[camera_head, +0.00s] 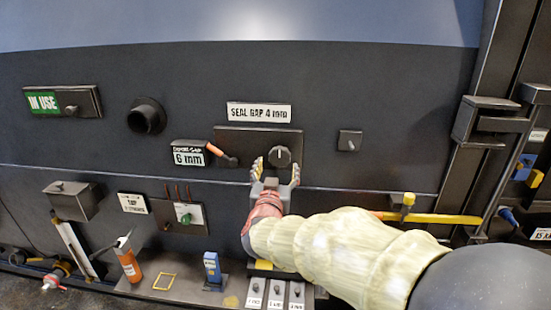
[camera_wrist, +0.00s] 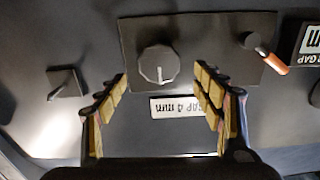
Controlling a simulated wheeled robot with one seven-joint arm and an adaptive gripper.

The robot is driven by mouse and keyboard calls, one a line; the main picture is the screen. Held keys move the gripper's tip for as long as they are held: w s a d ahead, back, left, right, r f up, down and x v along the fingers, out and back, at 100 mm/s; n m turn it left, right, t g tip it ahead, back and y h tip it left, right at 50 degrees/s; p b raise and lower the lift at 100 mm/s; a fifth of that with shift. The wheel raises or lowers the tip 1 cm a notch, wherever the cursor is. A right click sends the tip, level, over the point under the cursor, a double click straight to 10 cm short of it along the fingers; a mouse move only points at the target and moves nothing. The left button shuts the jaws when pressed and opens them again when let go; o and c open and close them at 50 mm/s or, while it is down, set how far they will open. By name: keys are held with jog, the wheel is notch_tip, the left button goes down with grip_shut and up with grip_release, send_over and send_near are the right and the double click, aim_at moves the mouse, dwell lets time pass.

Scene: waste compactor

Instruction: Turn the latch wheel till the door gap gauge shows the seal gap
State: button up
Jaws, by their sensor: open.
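The latch wheel appears to be the round dark knob (camera_head: 280,156) on a black panel; it also shows in the wrist view (camera_wrist: 158,65) with a pale mark on its face. The door gap gauge (camera_head: 188,155) left of the panel reads 6 mm; its edge shows at the right of the wrist view (camera_wrist: 310,48). A sign (camera_head: 259,112) above the panel reads SEAL GAP 4 mm. My gripper (camera_head: 277,170) is open and empty in front of the knob. In the wrist view its padded fingers (camera_wrist: 160,88) are spread wider than the knob, apart from it.
An orange-handled lever (camera_head: 222,155) sits at the panel's left edge, close to my gripper. A small switch box (camera_head: 349,141) is to the right. A yellow bar (camera_head: 440,218) runs at right behind my arm. A ledge below holds an orange bottle (camera_head: 129,262) and a blue item (camera_head: 212,268).

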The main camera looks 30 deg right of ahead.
aim_at(280, 157)
jog(key=shift+w+d+r, duration=0.15)
jog(key=shift+w+d, duration=0.25)
jog(key=shift+w, duration=0.05)
jog(key=x, duration=0.6)
jog(key=shift+w+d, duration=0.15)
jog(key=shift+w, duration=0.15)
jog(key=c, duration=0.3)
jog(key=c, duration=0.7)
jog(key=shift+c, duration=0.7)
jog(key=shift+b, duration=0.4)
